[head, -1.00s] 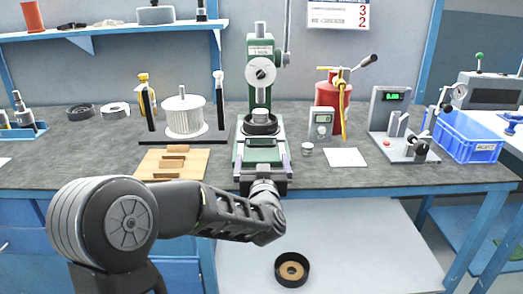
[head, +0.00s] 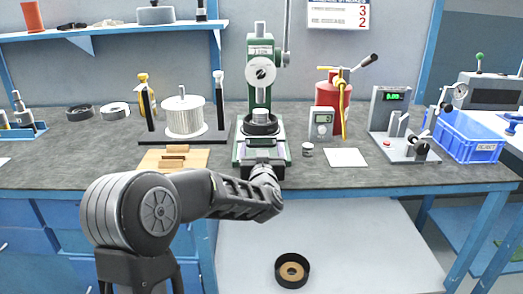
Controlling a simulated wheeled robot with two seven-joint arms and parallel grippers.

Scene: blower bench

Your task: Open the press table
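The green bench press (head: 261,80) stands upright at the middle of the bench, with a dark round cup under its ram. Its press table (head: 262,143) is the low green and grey part at the front of the base, partly hidden by my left gripper. My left gripper (head: 262,163) is at the front edge of the press base, seen from behind, with its wrist below it. Its fingertips are not clearly visible, so I cannot tell its opening or whether it touches the table. My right gripper is out of view.
A wooden board (head: 173,160) with blocks lies left of the press, before a white spool (head: 184,115). A grey meter (head: 321,124), a small jar (head: 308,149) and a white sheet (head: 345,157) are to the right. A black ring (head: 292,270) lies below the bench.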

